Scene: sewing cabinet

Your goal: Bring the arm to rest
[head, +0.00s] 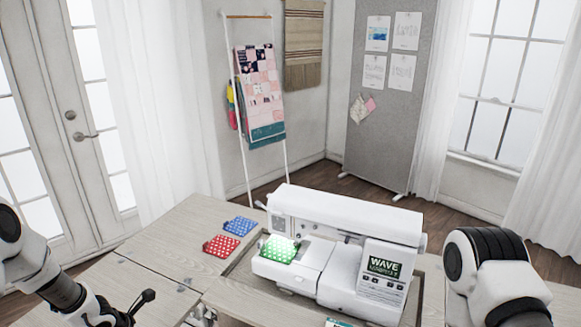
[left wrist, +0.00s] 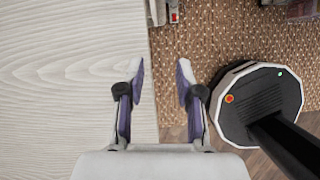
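My left gripper (left wrist: 161,76) is open in the left wrist view, with its two fingers apart and nothing between them. The pale wooden tabletop edge and the brown patterned floor covering lie below it. In the head view my left arm (head: 62,290) comes in at the lower left, beside the table's front left part. My right arm (head: 490,270) shows at the lower right, beside the sewing machine (head: 345,225). Its gripper is outside the frame.
The white sewing machine sits in the table (head: 165,248), with a green dotted fabric piece (head: 279,248) on it. Red (head: 221,244) and blue (head: 240,225) dotted pieces lie left of it. The tabletop left of these is clear.

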